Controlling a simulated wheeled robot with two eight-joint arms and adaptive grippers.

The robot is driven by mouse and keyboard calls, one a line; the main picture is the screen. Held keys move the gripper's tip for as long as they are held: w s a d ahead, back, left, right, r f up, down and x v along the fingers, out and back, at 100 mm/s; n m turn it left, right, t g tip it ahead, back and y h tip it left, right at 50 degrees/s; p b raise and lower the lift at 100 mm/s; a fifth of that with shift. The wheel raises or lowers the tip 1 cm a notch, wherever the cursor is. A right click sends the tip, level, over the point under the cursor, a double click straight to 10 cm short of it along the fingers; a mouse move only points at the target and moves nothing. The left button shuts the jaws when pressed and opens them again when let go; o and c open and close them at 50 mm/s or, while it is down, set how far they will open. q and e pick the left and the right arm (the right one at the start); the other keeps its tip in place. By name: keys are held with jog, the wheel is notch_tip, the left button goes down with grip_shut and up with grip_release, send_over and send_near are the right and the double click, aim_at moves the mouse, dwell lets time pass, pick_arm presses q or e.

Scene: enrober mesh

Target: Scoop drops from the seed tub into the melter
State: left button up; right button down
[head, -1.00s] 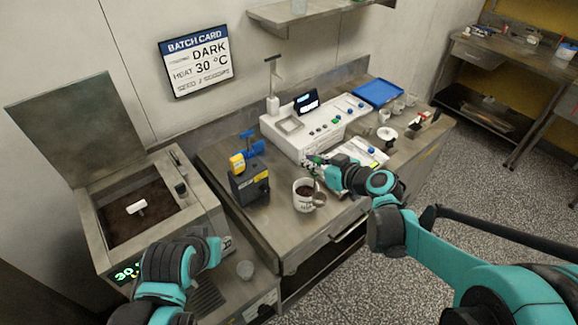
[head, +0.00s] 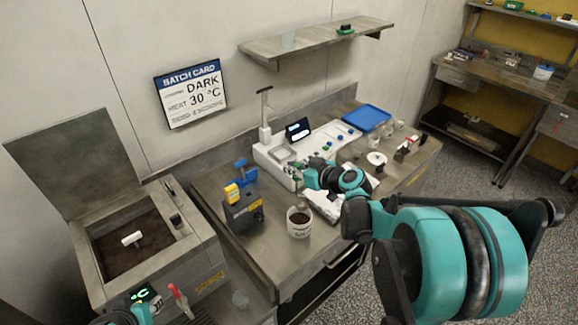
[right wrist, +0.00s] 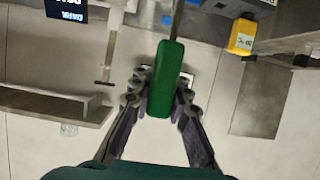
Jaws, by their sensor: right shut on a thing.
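The seed tub (head: 299,224) is a white labelled cup with dark drops inside, near the front edge of the bench. My right gripper (head: 304,181) is above and slightly behind it. In the right wrist view, the gripper is shut on the green handle of the scoop (right wrist: 172,80), whose thin shaft runs away from the fingers. The scoop's bowl is not clear, so I cannot tell whether it holds drops. The melter (head: 207,237) stands at the left with its lid raised, dark chocolate inside and a small white piece on it.
A black box with yellow and blue parts (head: 243,214) stands between the tub and the melter. A white instrument (head: 270,158) stands behind the tub. A blue tray (head: 367,119) lies farther back. A wall shelf (head: 300,46) hangs above.

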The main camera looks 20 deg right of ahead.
notch_tip(320, 180, down, 11)
jog(key=b, duration=0.8)
jog(key=shift+b, duration=0.35)
jog(key=shift+r, duration=0.15)
notch_tip(320, 180, up, 10)
jog(key=p, duration=0.8)
